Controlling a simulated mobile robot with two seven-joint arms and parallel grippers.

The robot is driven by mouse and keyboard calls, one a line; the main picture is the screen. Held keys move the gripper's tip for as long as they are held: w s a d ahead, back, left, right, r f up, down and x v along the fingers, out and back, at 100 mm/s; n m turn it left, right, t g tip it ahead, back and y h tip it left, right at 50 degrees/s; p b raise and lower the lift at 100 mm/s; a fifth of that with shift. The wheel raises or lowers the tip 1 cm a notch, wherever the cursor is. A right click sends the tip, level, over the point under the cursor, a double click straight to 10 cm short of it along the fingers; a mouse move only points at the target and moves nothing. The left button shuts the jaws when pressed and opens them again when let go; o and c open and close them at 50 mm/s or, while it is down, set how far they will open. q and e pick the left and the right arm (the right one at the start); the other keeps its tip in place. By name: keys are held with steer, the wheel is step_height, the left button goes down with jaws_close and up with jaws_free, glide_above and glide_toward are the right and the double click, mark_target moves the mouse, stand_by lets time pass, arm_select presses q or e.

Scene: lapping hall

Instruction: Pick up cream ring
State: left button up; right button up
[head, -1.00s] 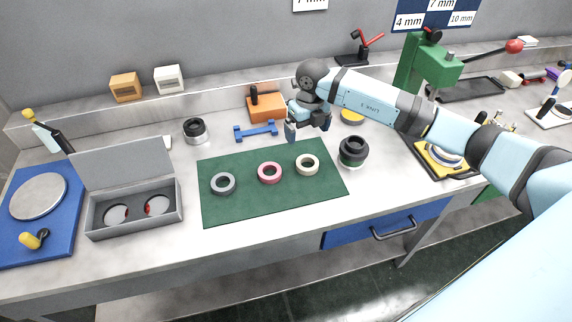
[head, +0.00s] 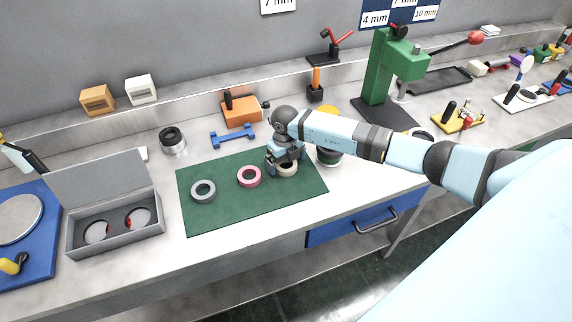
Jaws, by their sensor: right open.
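The cream ring (head: 288,170) lies flat on the right part of the green mat (head: 225,213). My right gripper (head: 281,165) is open and sits low over the cream ring, with its fingers at the ring's upper left side. The hand hides part of the ring, and I cannot tell whether a finger touches it. A pink ring (head: 249,184) and a grey ring (head: 203,197) lie to the left on the same mat. My left gripper does not show.
A dark round piece (head: 329,158) stands close to the right of the mat, partly behind my arm. A blue bar (head: 233,139) and an orange block (head: 241,115) lie behind the mat. An open grey box (head: 113,248) stands to the left. The bench's front strip is clear.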

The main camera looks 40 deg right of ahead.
steer(key=shift+f, duration=0.3)
steer(key=c, duration=0.9)
steer(key=shift+c, duration=0.7)
steer(key=shift+r, duration=0.15)
step_height(320, 180, up, 20)
steer(key=s+a+r+m+p, duration=0.3)
steer(key=s+a+m+p, duration=0.1)
steer(key=m, duration=1.4)
steer(key=s+a+r+m+p, duration=0.4)
steer(key=s+a+m, duration=0.3)
steer(key=m, duration=1.1)
steer(key=shift+s+a+r+p, duration=0.15)
steer(key=shift+s+a+p, duration=0.1)
steer(key=shift+a+p, duration=0.55)
